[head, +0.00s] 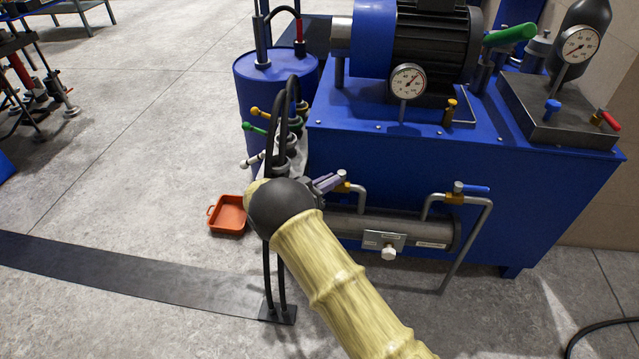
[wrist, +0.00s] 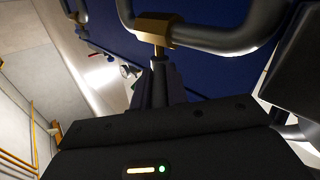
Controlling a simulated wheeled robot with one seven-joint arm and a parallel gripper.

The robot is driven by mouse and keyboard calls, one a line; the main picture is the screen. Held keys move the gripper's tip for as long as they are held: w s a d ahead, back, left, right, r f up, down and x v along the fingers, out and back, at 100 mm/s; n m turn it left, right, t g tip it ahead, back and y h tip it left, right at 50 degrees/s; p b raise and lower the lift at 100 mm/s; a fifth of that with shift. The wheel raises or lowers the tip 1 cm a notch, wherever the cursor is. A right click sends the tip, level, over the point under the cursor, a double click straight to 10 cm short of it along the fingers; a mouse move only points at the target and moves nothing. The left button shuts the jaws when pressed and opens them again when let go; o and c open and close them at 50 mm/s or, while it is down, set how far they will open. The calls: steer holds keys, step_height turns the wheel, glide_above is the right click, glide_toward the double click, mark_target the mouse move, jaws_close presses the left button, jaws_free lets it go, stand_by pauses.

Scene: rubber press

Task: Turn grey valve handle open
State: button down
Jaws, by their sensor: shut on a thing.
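The grey valve handle (head: 329,182) is on a pipe valve with a brass body (head: 343,187) at the front left of the blue machine in the head view. My gripper (head: 314,187) is at this handle and shut on it; my dark wrist partly hides the fingers. In the wrist view my gripper (wrist: 160,82) reaches up to the valve, and the brass body (wrist: 153,28) shows just beyond the fingertips. The handle is mostly hidden there, so its exact angle is hard to tell.
A second valve with a blue handle (head: 475,189) is to the right. A grey horizontal cylinder (head: 440,231) lies below the valves. Yellow, green and white levers (head: 254,128) and black hoses (head: 270,150) are close on the left. An orange tray (head: 228,214) sits on the floor.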

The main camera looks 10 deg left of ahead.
steer(key=shift+a, duration=0.1)
stand_by(0.4)
steer(key=c, duration=1.4)
jaws_free()
steer(key=shift+s+a, duration=0.1)
steer(key=p+v, duration=0.3)
steer(key=v, duration=1.4)
steer(key=shift+a+p, duration=0.1)
steer(key=shift+p, duration=0.2)
